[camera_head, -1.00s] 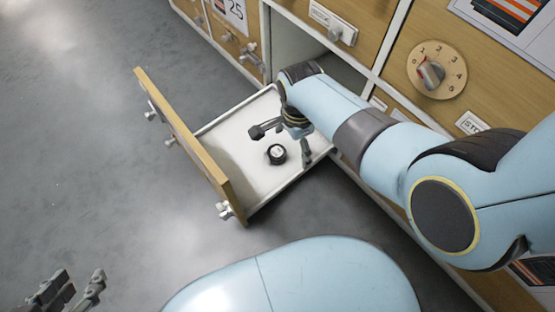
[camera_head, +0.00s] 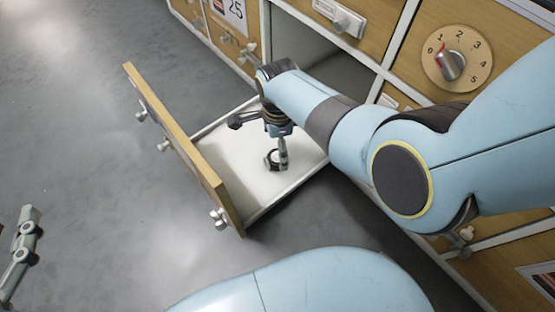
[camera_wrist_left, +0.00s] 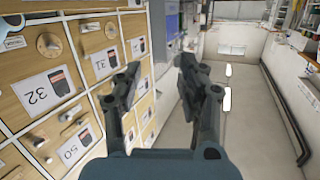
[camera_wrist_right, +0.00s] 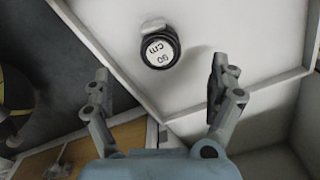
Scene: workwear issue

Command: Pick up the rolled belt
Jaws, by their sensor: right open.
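The rolled belt is a small black coil (camera_wrist_right: 160,47) with a round white face marked "90 cm". It lies on the white floor of the open drawer (camera_head: 220,150). In the head view the belt (camera_head: 270,160) is partly hidden by a finger of my right gripper (camera_head: 261,143). In the right wrist view my right gripper (camera_wrist_right: 160,70) is open and empty, its fingers spread wide with the belt beyond the tips, roughly between them. My left gripper (camera_wrist_left: 160,68) is open and empty, far from the drawer; part of it shows at the left edge of the head view.
The drawer's wooden front (camera_head: 185,150) and low white sides surround the belt. The cabinet beside it has closed drawers and a numbered dial (camera_head: 456,58). Grey floor (camera_head: 80,120) lies clear to the left. A walkway (camera_wrist_left: 235,110) shows in the left wrist view.

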